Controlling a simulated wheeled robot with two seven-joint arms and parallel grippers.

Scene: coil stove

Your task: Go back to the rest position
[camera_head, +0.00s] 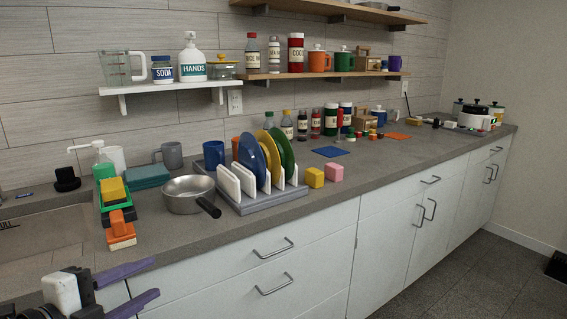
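My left gripper (155,277) is in the bottom left corner of the head view. Its two purple fingers are apart with nothing between them, so it is open and empty. It is in front of the counter's front edge, near the white drawers (240,275). My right gripper is not in view.
The grey counter (330,185) carries a metal pan (187,190) with a black handle, a rack (262,205) with plates, and yellow (314,177) and pink (334,172) blocks. An orange-topped brush (121,226) lies near the sink (40,250).

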